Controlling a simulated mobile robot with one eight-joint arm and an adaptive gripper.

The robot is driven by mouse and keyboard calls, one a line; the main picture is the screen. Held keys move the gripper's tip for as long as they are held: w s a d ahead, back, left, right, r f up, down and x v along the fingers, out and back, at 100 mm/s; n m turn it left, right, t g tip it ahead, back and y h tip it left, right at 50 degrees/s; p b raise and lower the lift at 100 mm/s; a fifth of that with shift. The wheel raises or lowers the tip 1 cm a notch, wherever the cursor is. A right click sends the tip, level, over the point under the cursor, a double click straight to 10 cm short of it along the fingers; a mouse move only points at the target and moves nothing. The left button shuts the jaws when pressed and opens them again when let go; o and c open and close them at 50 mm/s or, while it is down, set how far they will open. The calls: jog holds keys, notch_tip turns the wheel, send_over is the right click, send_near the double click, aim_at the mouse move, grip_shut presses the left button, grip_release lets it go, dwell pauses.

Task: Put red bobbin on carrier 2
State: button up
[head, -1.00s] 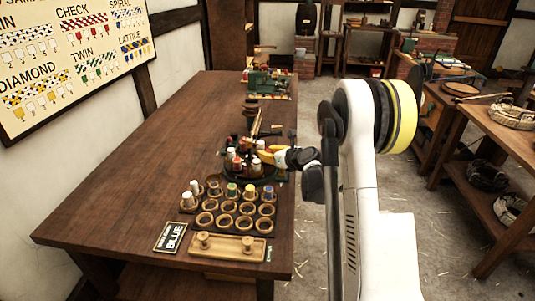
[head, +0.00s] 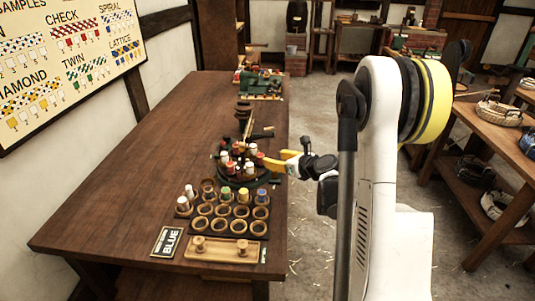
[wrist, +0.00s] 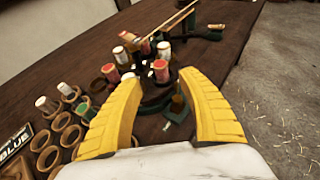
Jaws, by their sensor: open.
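A dark round carrier stand (head: 262,181) on the bench holds several upright bobbins with white tops. Red bobbins show on it, one (wrist: 160,70) seen between my fingertips in the wrist view, another (wrist: 110,73) to the left and one farther back (wrist: 130,39). My gripper (wrist: 159,79) has yellow fingers spread apart with nothing held. In the head view my gripper (head: 274,163) is at the right side of the stand, near the bobbins. I cannot tell if it touches any. No carrier number is readable, so I cannot tell which is carrier 2.
In front of the stand is a rack of round wooden cups (head: 241,210), with a few bobbins behind. A sign reading BLUE (head: 167,242) and a wooden tray with two pegs (head: 222,250) lie near the front edge. Green machinery (head: 262,85) is at the far end. The bench's left side is clear.

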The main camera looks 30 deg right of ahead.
jog(key=s+a+r+n+g, duration=0.2)
jog(key=s+a+r+n, duration=0.35)
jog(key=a+n, duration=0.35)
jog(key=s+a+r+n+g, duration=0.2)
jog(key=s+a+r+n, duration=0.2)
jog(key=s+a+n, duration=0.4)
jog(key=s+a+n+g, duration=0.1)
jog(key=s+a+n, duration=0.2)
jog(key=s+n, duration=0.5)
jog(key=s+a+n+g+h, duration=0.1)
jog(key=s+a+n, duration=0.2)
jog(key=s+n, duration=0.5)
jog(key=shift+r+n+h, duration=0.3)
jog(key=shift+r+n, duration=0.05)
jog(key=shift+n, duration=0.35)
